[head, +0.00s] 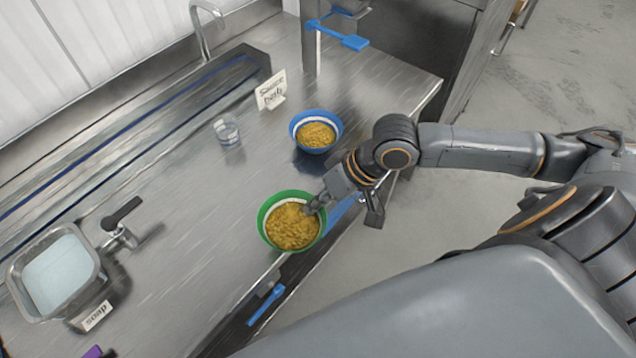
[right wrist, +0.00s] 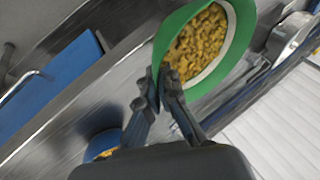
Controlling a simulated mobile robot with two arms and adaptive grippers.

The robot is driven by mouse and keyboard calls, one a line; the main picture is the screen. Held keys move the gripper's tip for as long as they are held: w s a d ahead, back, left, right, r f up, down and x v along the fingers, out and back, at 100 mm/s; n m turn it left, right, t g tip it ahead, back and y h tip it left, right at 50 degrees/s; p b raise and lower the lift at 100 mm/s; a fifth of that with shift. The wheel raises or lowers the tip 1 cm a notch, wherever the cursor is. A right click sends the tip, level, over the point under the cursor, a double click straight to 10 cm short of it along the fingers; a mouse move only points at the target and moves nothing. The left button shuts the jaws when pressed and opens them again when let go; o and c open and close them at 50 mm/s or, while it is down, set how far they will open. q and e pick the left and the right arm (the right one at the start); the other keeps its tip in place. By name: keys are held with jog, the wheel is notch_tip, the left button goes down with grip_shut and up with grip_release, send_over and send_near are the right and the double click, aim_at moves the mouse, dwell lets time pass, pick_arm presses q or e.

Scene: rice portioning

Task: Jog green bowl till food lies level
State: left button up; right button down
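The green bowl (head: 263,232) stands near the front edge of the steel counter, full of yellow-brown grainy food (head: 292,228). I cannot tell if its base touches the counter. My right gripper (head: 314,205) is at the bowl's right rim. In the right wrist view, its fingers (right wrist: 158,80) close on the rim of the green bowl (right wrist: 241,52), one inside and one outside. There the food (right wrist: 196,46) reaches high on the gripper's side, and a white inner band shows on the far side. My left gripper is not in view.
A blue bowl (head: 338,131) with similar food stands behind the green bowl. A glass (head: 227,133), a small sign (head: 271,91) and a soap basin (head: 97,282) with a tap (head: 121,237) are on the counter. Open counter lies left of the green bowl.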

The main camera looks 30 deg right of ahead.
jog(key=shift+w+a+f+p, duration=0.15)
jog(key=shift+w+p, duration=0.4)
jog(key=shift+w, duration=1.25)
jog(key=shift+w+a+p, duration=0.2)
jog(key=shift+w+p, duration=0.3)
jog(key=shift+w, duration=1.3)
jog(key=shift+w+a+f, duration=0.15)
jog(key=shift+w, duration=1.25)
jog(key=shift+w+a+f, duration=0.1)
jog(key=shift+w, duration=1.25)
jog(key=shift+f, duration=0.1)
jog(key=shift+w+f, duration=0.1)
jog(key=shift+f, duration=0.5)
